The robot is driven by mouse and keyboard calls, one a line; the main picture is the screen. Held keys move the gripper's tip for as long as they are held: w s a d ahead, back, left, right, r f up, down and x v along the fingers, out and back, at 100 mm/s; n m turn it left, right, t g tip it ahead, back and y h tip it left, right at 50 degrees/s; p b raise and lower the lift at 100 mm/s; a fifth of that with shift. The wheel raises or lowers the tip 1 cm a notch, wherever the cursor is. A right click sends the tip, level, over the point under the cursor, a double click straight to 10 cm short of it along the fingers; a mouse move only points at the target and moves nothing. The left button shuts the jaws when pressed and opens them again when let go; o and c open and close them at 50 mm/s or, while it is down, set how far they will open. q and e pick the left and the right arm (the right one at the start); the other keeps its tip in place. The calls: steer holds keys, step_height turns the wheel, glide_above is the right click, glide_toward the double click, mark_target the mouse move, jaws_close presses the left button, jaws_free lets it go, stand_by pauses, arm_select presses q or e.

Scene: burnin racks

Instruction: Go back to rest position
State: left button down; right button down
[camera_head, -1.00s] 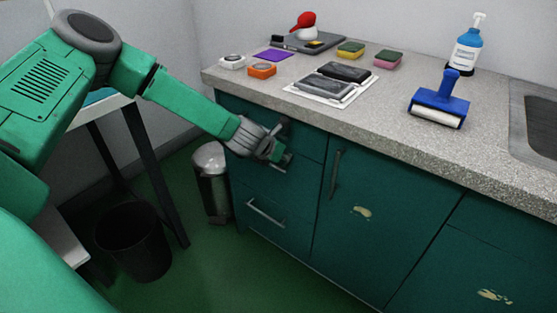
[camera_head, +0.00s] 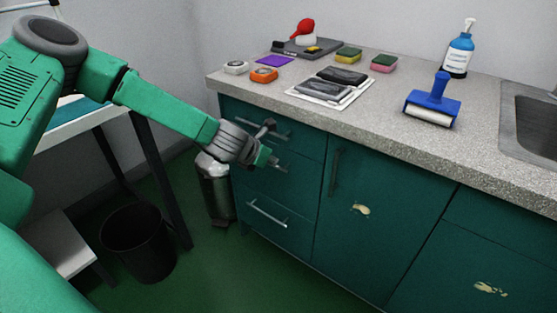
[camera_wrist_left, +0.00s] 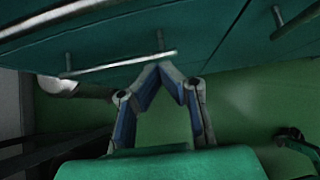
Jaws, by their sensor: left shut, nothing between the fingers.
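Whether the fingertips touch the handle or the drawer front cannot be told. My left arm reaches in from the left of the head view. My right gripper is not in view.
The grey counter (camera_head: 385,112) holds a blue roller (camera_head: 434,102), a soap bottle (camera_head: 460,52), sponges and black packs on a white tray. A sink (camera_head: 530,115) is at right. A metal bin (camera_head: 213,185), a black bin (camera_head: 140,242) and a table (camera_head: 75,118) stand at left.

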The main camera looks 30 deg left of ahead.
arm_select(q)
steer(key=a+v, duration=0.1)
steer(key=v, duration=0.4)
steer(key=s+d+f+m+g+h+p, duration=0.1)
steer(key=s+d+f+m+g, duration=0.1)
steer(key=s+d+f+m, duration=0.55)
steer(key=s+d+f+m+g, duration=0.2)
steer(key=s+d+f+m, duration=0.25)
steer(key=s+m, duration=0.45)
steer(key=s+a+f+m+g+y, duration=0.1)
steer(key=s+f+m+g, duration=0.1)
steer(key=s+m, duration=0.7)
steer(key=s+a+f+m+g, duration=0.1)
steer(key=s+f+m+g, duration=0.1)
steer(key=s+m, duration=0.7)
steer(key=shift+a+m+y, duration=0.35)
steer(key=shift+m+y, duration=0.05)
steer(key=shift+m, duration=0.15)
steer(key=shift+f, duration=0.15)
